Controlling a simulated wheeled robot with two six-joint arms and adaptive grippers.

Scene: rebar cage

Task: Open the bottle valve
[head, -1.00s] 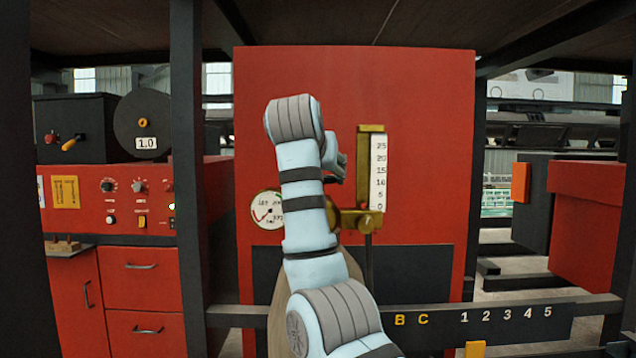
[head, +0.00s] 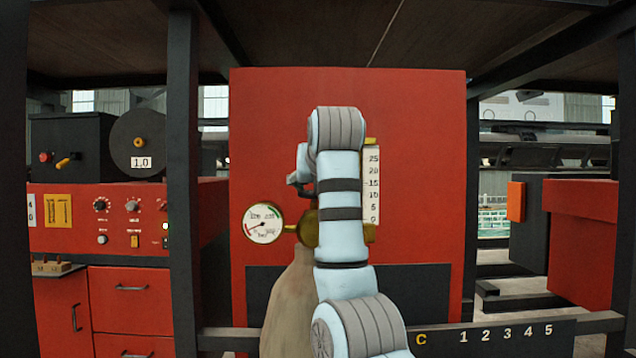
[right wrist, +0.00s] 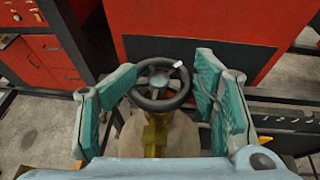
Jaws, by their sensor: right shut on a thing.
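The bottle (head: 285,312) is a beige cylinder standing in front of the red panel, partly hidden by my right arm. Its brass valve body (head: 310,230) carries a round pressure gauge (head: 263,223) on the left. The dark handwheel (right wrist: 150,103) shows from above in the right wrist view, with a white mark on its rim at the upper right. My right gripper (right wrist: 165,76) is shut on the handwheel, with teal-padded fingers on its left and right sides. In the head view my forearm hides most of the hand and wheel. My left gripper is not in view.
A graduated flow tube (head: 372,190) stands just right of the valve, partly behind my arm. A dark post (head: 183,180) and a red control cabinet (head: 95,215) are at left. A dark rail (head: 500,333) with letters and numbers crosses low in front.

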